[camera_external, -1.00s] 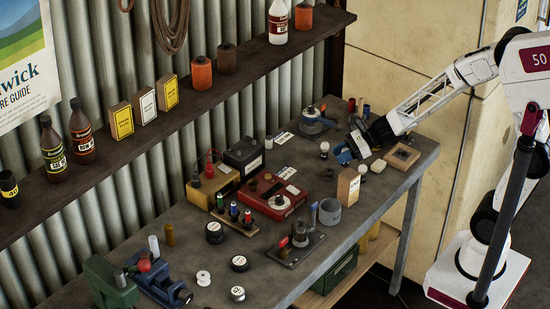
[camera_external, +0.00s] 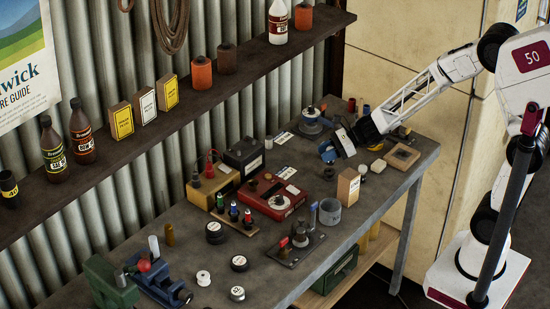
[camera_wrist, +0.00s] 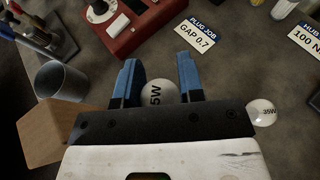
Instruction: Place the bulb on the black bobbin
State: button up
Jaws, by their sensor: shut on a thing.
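My gripper (camera_wrist: 160,85) has blue fingers on both sides of a round white bulb (camera_wrist: 157,96) with "5W" readable on it. It is shut on this bulb. In the external view my gripper (camera_external: 328,152) is over the far right part of the bench, and the held bulb cannot be made out there. Two squat black round pieces with pale tops are on the bench, one nearer the front (camera_external: 239,263) and one behind it (camera_external: 215,232). I cannot tell for sure which is the black bobbin. Neither shows in the wrist view.
Another white bulb (camera_wrist: 263,112) marked 35W is right of my gripper. The red box (camera_external: 273,198), a grey cup (camera_external: 330,212) and a cardboard box (camera_external: 348,187) stand between my gripper and the black pieces. A white spool (camera_external: 203,278) lies near the front.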

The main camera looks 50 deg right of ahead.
jog(key=shift+f, duration=1.55)
jog(key=shift+f, duration=0.1)
jog(key=o, duration=0.9)
jog(key=shift+s+d+r, duration=0.35)
jog(key=shift+d+r, duration=0.05)
jog(key=shift+d, duration=0.1)
jog(key=shift+v, duration=5.35)
